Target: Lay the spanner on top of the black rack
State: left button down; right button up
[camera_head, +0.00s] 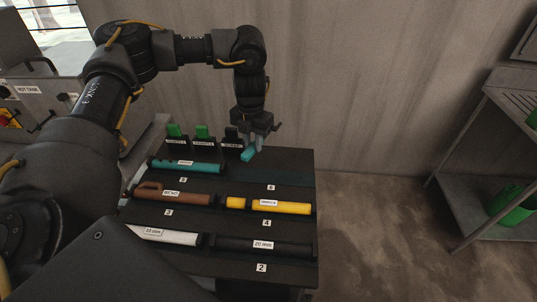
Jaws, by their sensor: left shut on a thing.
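My left gripper (256,130) is over the back right part of the black rack (300,165). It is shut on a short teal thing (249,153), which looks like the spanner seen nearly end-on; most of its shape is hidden. It hangs at or just above the rack's back edge, and I cannot tell whether it touches. The rack is a dark stepped board with numbered places. The place marked 6, at the back right, looks bare. My right gripper is not in view.
The rack holds a teal tool (188,167), a brown one (185,196), a yellow one (280,206), a white one (170,236) and a black one (265,245). Green-topped holders (202,132) stand behind. A metal shelf (470,180) with a green bin (512,206) is at right. The floor between is clear.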

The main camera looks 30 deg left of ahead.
pick_arm(q)
send_over(267, 165)
jog(key=f, duration=0.5)
jog(key=shift+s+a, duration=0.2)
jog(key=shift+w+f, duration=0.1)
jog(key=shift+w, duration=0.05)
jog(key=shift+d+f, duration=0.15)
jog(key=shift+f, duration=0.05)
jog(key=f, duration=0.3)
jog(key=shift+w+f, duration=0.15)
jog(key=shift+w, duration=0.1)
jog(key=shift+s, duration=0.1)
jog(key=shift+f, duration=0.15)
jog(key=c, duration=1.2)
grip_release()
jog(key=shift+c, duration=0.2)
jog(key=shift+o, duration=0.2)
